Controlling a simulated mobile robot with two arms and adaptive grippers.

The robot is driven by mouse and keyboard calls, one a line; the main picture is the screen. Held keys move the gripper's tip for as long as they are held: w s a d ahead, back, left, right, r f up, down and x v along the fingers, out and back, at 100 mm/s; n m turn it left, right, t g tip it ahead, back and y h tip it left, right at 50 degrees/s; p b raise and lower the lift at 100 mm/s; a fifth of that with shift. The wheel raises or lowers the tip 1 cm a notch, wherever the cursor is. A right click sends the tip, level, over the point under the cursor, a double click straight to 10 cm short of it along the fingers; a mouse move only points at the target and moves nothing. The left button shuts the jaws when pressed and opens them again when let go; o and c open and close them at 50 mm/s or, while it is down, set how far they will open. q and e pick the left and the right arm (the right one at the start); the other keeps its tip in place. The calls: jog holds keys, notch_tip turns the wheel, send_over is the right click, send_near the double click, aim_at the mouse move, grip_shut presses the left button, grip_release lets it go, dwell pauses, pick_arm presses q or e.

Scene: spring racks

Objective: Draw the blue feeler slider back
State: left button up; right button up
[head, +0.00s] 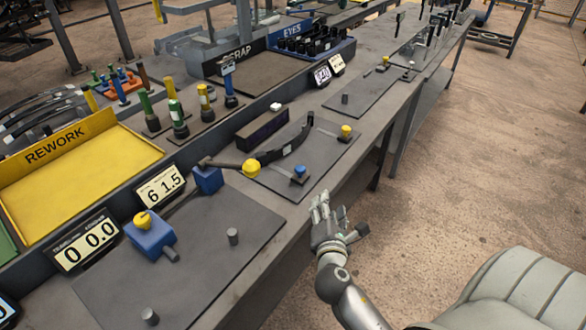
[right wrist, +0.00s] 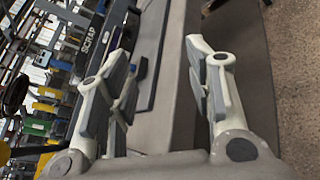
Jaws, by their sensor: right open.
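Three blue parts show in the head view, and I cannot tell for certain which is the feeler slider. A small blue block with a dark top (head: 299,173) sits on the middle plate, near a dark curved leaf spring (head: 275,148). A larger blue block with a yellow knob (head: 151,236) stands on the near plate, and a plain blue block (head: 208,180) is at that plate's back edge. My right gripper (head: 325,208) is open and empty, apart from all three, near the bench's front edge. Its open fingers also show in the right wrist view (right wrist: 165,95). My left gripper is not in view.
A yellow knob (head: 251,168) stands left of the small blue block, and another (head: 346,131) behind it. Short grey pegs (head: 232,236) rise from the near plate. Number displays (head: 160,186) and a yellow REWORK tray (head: 80,165) line the back.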

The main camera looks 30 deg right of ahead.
aim_at(301, 172)
jog(key=w+n+t, duration=0.1)
jog(key=n, duration=0.2)
jog(key=w+a+n+t+y, duration=0.1)
jog(key=w+n, duration=0.1)
jog(key=n, duration=0.1)
jog(key=w+a+r+n+t, duration=0.1)
jog(key=n, duration=0.2)
jog(key=shift+w+n, duration=0.3)
jog(key=shift+n, duration=0.1)
jog(key=shift+w+a+n+t+y, duration=0.3)
jog(key=shift+w+n+y, duration=0.3)
jog(key=shift+n, duration=0.4)
jog(key=p+x, duration=0.1)
jog(key=x, duration=0.9)
jog(key=shift+w+d, duration=0.1)
jog(key=shift+w, duration=0.05)
jog(key=shift+c, duration=0.4)
grip_shut()
